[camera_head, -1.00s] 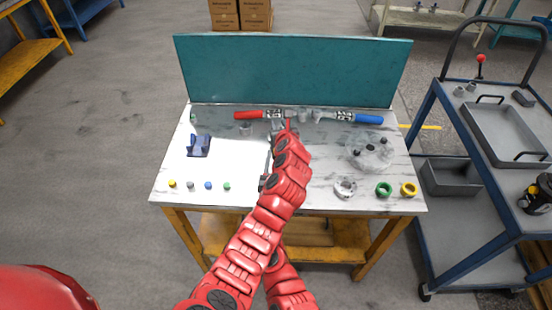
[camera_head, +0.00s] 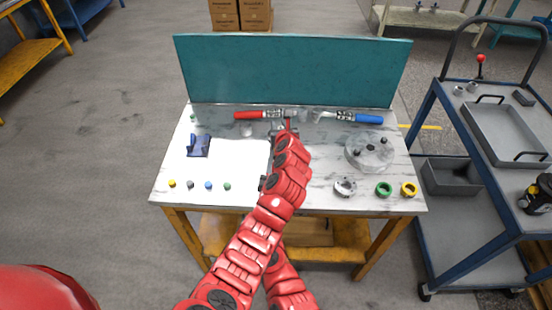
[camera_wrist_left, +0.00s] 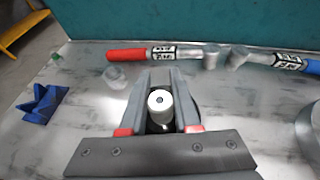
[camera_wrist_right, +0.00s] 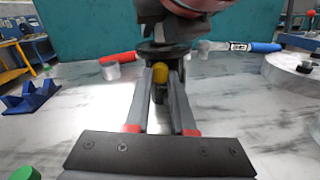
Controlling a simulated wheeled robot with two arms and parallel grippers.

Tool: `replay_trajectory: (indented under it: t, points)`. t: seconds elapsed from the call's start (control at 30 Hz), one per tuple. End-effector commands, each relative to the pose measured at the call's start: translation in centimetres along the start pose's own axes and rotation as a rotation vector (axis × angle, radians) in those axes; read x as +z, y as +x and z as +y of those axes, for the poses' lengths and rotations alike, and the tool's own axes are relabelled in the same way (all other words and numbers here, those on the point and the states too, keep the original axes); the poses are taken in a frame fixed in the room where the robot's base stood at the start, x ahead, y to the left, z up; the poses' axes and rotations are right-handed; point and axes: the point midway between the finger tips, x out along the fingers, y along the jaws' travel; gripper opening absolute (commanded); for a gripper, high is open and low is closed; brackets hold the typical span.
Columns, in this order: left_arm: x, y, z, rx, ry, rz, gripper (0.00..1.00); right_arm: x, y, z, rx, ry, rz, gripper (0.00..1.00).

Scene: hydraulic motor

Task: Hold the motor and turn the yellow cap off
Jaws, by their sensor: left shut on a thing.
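My left gripper (camera_head: 281,124) reaches over the middle of the table toward its back. In the left wrist view its fingers (camera_wrist_left: 160,80) are shut on the motor, whose pale cylindrical end (camera_wrist_left: 160,101) shows between them. In the right wrist view the yellow cap (camera_wrist_right: 162,71) shows between the fingertips of my right gripper (camera_wrist_right: 162,66), just below my left gripper. I cannot tell whether the right fingers press on the cap. In the head view, my left arm hides the motor, the yellow cap and most of my right gripper.
A red-handled hammer (camera_head: 251,115) and a blue-handled hammer (camera_head: 366,118) lie at the back, before a teal panel (camera_head: 290,70). A blue V-block (camera_head: 198,146) and several small caps are left. A round disc (camera_head: 370,152) and three rings are right. The front middle is clear.

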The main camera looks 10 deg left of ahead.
Motion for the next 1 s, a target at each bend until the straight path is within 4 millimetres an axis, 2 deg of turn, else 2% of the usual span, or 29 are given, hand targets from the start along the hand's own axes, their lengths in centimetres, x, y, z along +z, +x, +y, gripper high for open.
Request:
replay_trajectory:
  t: [0.27, 0.6, 0.9, 1.0]
  points:
    - [-0.05, 0.0, -0.02, 0.0, 0.0, 0.001, 0.0, 0.0, 0.01, -0.04, -0.001, -0.012, 0.0, 0.0]
    - [-0.05, 0.0, -0.02, 0.0, 0.0, 0.001, 0.0, -0.06, -0.08, -0.04, 0.0, -0.477, 0.001, 0.0]
    - [-0.05, 0.0, -0.01, 0.0, 0.0, 0.001, 0.0, -0.01, -0.09, -0.03, 0.0, -0.509, 0.0, 0.0]
    - [-0.04, 0.0, -0.01, 0.0, 0.0, 0.001, 0.0, -0.02, -0.08, -0.12, -0.002, -0.602, 0.001, 0.0]
